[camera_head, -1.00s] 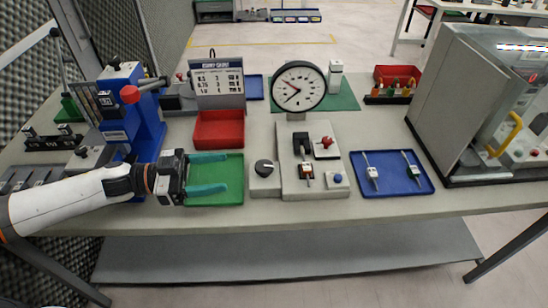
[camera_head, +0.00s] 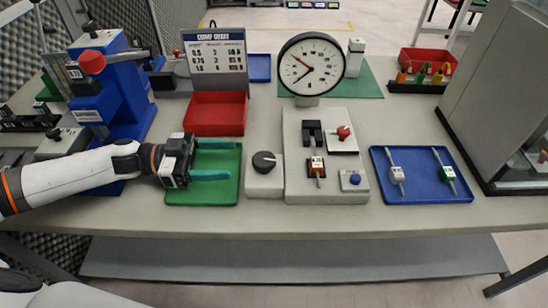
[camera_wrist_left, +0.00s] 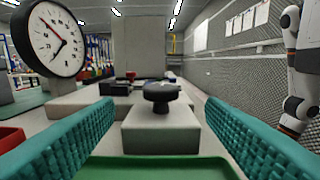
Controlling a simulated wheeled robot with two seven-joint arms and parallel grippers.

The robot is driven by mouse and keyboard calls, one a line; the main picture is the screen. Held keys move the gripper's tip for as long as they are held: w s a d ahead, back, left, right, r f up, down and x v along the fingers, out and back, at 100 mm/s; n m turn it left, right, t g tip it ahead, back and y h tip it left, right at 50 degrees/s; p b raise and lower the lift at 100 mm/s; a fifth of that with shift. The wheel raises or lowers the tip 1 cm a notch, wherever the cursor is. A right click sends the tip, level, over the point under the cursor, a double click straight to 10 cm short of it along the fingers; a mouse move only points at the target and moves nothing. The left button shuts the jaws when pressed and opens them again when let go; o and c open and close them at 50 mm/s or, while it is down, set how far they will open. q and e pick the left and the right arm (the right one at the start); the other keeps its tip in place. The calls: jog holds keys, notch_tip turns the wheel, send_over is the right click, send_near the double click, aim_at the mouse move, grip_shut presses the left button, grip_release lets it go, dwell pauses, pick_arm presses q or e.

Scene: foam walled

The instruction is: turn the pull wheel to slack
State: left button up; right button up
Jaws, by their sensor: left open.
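The pull wheel appears to be the black round knob (camera_head: 264,161) with a pale mark, on a light grey block (camera_head: 264,184) just right of the green tray. In the left wrist view the knob (camera_wrist_left: 160,92) stands ahead, between and beyond the fingers. My left gripper (camera_head: 230,160) is open and empty, its two teal fingers over the green tray (camera_head: 202,199). Its tips are left of the knob and do not touch it. The wrist view also shows the open fingers (camera_wrist_left: 160,130). A dial gauge (camera_head: 311,64) stands behind; it has a red and a dark hand.
Right of the knob is a grey fixture (camera_head: 296,185) with a clamped part (camera_head: 316,167), a red knob (camera_head: 343,132) and a blue button (camera_head: 355,179). A blue tray (camera_head: 421,194) lies further right. A red bin (camera_head: 214,114) and blue press (camera_head: 110,90) stand behind my left arm.

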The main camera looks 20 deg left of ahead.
aim_at(273, 159)
pick_arm(q)
jog(key=p+x, duration=0.1)
jog(key=x, duration=0.8)
jog(key=shift+d+r, duration=0.1)
jog(key=shift+d, duration=0.2)
jog(key=shift+w+d, duration=0.15)
jog(key=shift+d, duration=0.5)
jog(key=shift+c, duration=0.3)
jog(key=c, duration=0.9)
